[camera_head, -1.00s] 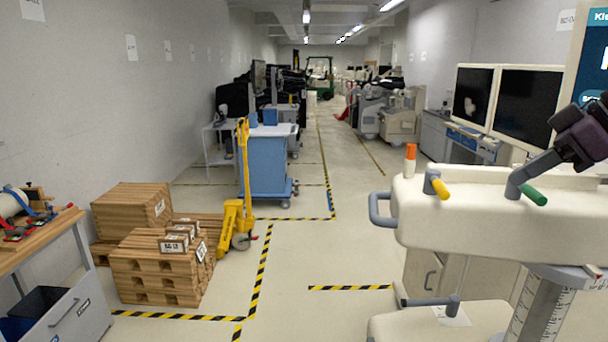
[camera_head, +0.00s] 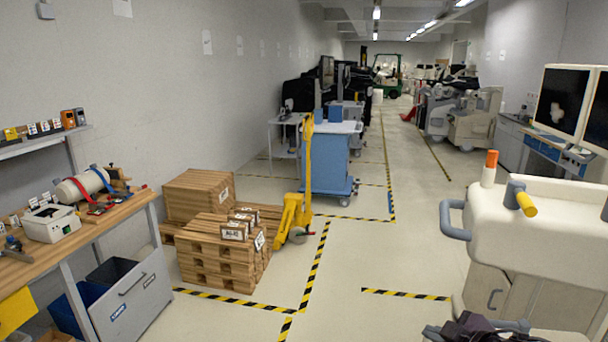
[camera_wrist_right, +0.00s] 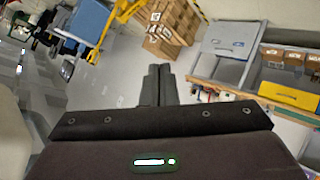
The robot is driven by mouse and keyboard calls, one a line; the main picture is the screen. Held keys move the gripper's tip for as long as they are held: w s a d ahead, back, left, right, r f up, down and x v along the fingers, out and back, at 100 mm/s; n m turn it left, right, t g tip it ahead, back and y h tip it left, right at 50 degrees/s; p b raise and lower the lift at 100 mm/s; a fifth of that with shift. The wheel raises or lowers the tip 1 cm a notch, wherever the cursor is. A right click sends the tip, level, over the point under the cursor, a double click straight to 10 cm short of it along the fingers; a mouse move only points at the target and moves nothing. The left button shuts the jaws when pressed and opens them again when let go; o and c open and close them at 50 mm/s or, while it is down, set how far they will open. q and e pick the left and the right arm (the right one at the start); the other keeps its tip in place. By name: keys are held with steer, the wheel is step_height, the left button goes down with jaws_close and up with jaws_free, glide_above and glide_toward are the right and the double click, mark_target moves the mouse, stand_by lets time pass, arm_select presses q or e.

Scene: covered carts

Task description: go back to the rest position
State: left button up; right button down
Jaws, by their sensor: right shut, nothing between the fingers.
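My right gripper (camera_head: 435,331) shows at the bottom edge of the head view, low beside the white cart; only part of it is in the picture. In the right wrist view its two grey fingers (camera_wrist_right: 157,84) lie together, shut, with nothing held. They point out over the floor towards the pallets and the workbench side. My left gripper is not in view.
A white cart (camera_head: 555,215) with a grey handle and yellow knob stands close at right. A workbench (camera_head: 105,222) is at left. Stacked wooden pallets (camera_head: 215,268) and a yellow pallet jack (camera_head: 306,180) stand ahead. Striped floor between them is clear.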

steer(key=s+a+f+m+g+h, duration=0.1)
steer(key=s+a+f+m+g, duration=0.25)
steer(key=s, duration=0.45)
steer(key=s+a+f+m+g+h, duration=0.1)
steer(key=s+a+f+m+g, duration=0.2)
steer(key=s, duration=0.4)
steer(key=s+a+f+m+g+h, duration=0.1)
steer(key=s+a+f+m, duration=0.2)
steer(key=s, duration=0.5)
step_height(320, 180, down, 38)
steer(key=s+n+g+b, duration=0.1)
steer(key=s+n+b, duration=0.1)
steer(key=b, duration=0.4)
arm_select(q)
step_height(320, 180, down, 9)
steer(key=b, duration=0.3)
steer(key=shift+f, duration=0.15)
arm_select(e)
steer(key=s+d+f, duration=0.2)
steer(key=s+f, duration=0.7)
steer(key=f, duration=0.1)
steer(key=s+d+f+g, duration=0.1)
steer(key=s+d+f, duration=0.1)
steer(key=s+f, duration=0.7)
steer(key=shift+s+f, duration=0.4)
steer(key=shift+f, duration=0.4)
